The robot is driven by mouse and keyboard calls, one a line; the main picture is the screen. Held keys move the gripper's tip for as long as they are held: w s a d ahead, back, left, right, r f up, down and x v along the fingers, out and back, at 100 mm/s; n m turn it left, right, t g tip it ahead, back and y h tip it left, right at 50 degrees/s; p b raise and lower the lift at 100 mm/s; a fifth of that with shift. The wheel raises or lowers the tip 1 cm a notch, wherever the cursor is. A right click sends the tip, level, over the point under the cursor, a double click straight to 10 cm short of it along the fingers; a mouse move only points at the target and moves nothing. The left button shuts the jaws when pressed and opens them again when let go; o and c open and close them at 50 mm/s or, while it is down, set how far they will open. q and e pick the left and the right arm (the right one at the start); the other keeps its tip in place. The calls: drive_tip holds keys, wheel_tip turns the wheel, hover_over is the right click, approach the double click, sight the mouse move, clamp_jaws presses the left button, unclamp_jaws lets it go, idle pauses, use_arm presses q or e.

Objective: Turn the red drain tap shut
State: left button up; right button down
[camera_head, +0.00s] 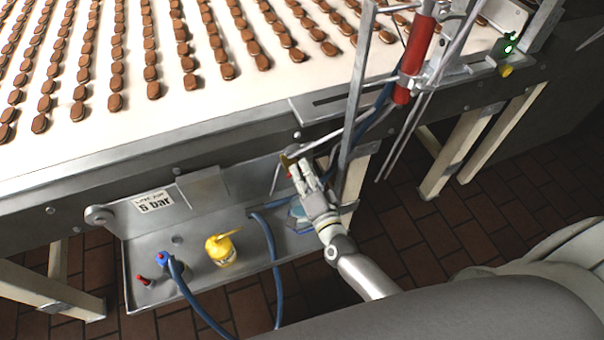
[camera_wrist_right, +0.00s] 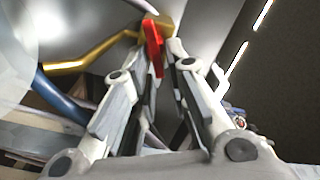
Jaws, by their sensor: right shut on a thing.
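The red drain tap (camera_wrist_right: 153,42) is a small red lever on a brass body (camera_wrist_right: 160,24) in the right wrist view. My right gripper (camera_wrist_right: 160,62) reaches up to it, with the lever between its fingertips, and is shut on it. In the head view my right gripper (camera_head: 298,172) is under the front edge of the conveyor, at the brass fitting (camera_head: 287,159). The lever is mostly hidden there by the fingers. My left gripper is not in view.
A conveyor (camera_head: 160,122) carries rows of brown biscuits above. A metal tray (camera_head: 140,225) hangs below with a yellow bottle (camera_head: 221,250), a blue hose (camera_head: 272,255) and a "6 bar" label (camera_head: 153,201). A metal post (camera_head: 355,100) stands close beside my right gripper.

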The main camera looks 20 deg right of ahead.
drive_tip(key=m+b, duration=0.1)
drive_tip(key=m, duration=0.1)
drive_tip(key=f+m+b, duration=0.1)
drive_tip(key=m, duration=0.2)
drive_tip(key=shift+d, duration=0.15)
drive_tip(key=shift+m, duration=0.3)
idle(0.3)
drive_tip(key=c, duration=1.6)
unclamp_jaws()
drive_tip(key=s, duration=1.2)
drive_tip(key=shift+d, duration=0.2)
